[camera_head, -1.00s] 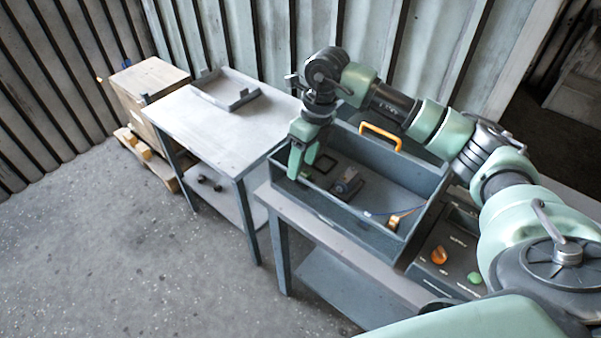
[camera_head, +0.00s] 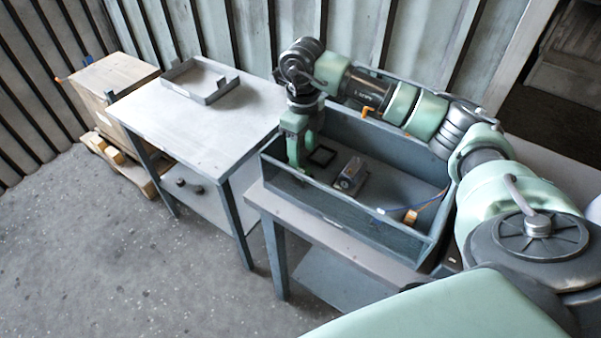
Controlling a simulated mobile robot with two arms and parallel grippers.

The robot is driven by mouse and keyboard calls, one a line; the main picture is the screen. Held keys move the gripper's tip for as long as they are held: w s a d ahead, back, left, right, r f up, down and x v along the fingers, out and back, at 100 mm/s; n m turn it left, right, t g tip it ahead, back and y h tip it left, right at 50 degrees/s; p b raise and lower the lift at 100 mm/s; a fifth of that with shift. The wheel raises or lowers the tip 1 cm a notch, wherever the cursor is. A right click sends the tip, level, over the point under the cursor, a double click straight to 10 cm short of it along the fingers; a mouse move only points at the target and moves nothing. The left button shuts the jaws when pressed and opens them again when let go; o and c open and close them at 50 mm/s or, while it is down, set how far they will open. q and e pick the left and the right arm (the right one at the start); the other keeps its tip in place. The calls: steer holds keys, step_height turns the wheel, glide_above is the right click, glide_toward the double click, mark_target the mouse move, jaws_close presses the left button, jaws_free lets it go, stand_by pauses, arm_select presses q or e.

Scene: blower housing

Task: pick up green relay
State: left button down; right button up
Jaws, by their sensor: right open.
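My right gripper (camera_head: 303,162) points down into the left end of the grey open box (camera_head: 425,247), with its jaws open. A small patch of brighter green shows at its fingertips. I cannot tell whether this is the green relay or part of the fingers; no separate green relay shows clearly. A dark square frame (camera_head: 322,156) lies on the box floor just right of the gripper. A grey, motor-like part (camera_head: 350,174) lies further right. My left gripper is not in view.
An orange and white part (camera_head: 410,216) with a blue wire lies at the box's right end. The box stands on a grey bench (camera_head: 300,225). A grey table (camera_head: 200,125) to the left bears a shallow tray (camera_head: 212,92). A wooden crate (camera_head: 105,80) stands beyond.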

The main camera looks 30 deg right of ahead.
mark_target(303, 168)
steer(key=shift+s+f+p, duration=0.25)
steer(key=shift+f+p, duration=0.05)
steer(key=shift+f, duration=0.05)
step_height(303, 168, down, 5)
steer(key=shift+w+r+p, duration=0.1)
steer(key=shift+p, duration=0.85)
steer(key=c, duration=1.1)
